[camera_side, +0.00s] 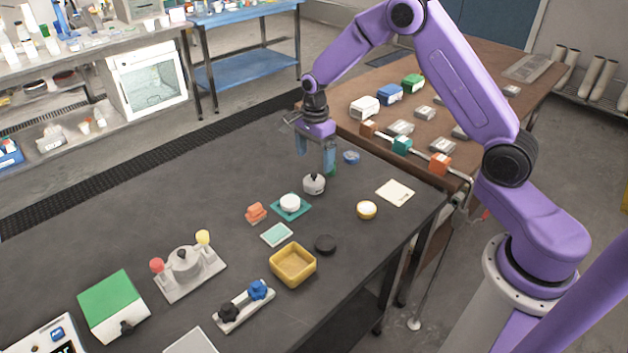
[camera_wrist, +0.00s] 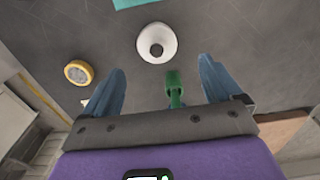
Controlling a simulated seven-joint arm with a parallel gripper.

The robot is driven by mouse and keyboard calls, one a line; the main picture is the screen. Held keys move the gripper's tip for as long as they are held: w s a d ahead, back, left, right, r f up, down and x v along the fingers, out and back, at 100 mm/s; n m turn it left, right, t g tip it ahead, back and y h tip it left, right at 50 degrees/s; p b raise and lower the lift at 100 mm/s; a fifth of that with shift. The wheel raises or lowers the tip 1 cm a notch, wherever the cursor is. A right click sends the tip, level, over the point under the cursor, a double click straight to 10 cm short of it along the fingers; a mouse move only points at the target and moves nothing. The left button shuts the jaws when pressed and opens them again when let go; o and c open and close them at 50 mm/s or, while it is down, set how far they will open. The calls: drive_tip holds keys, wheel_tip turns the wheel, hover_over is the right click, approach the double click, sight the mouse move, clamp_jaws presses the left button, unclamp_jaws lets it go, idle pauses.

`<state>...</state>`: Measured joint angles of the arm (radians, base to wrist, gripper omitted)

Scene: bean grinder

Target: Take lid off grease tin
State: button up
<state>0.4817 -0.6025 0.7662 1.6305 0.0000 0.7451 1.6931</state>
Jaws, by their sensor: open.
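My gripper (camera_side: 315,152) is open, with its blue fingers pointing down above the far right part of the dark table. It also shows in the wrist view (camera_wrist: 162,80), fingers spread apart. A small yellow round tin with a cream top (camera_side: 367,210) sits near the table's right edge, and it is left of the fingers in the wrist view (camera_wrist: 78,72). It looks like the grease tin; I cannot tell whether the cream top is a lid. A white round pot with a dark knob (camera_side: 314,183) stands below my gripper, and it is ahead of the fingertips in the wrist view (camera_wrist: 157,42).
A green upright piece (camera_wrist: 175,88) shows between my fingers in the wrist view, apparently not gripped. A black disc (camera_side: 325,243), yellow tray (camera_side: 293,265), white puck on a teal mat (camera_side: 290,204), cream card (camera_side: 395,192) and blue round item (camera_side: 351,157) are nearby.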

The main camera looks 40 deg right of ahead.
sight(315, 174)
drive_tip(key=shift+s+a+f, duration=0.1)
drive_tip(key=shift+s+f, duration=0.05)
drive_tip(key=shift+f, duration=2.7)
drive_tip(key=shift+c, duration=0.2)
drive_tip(key=c, duration=1.1)
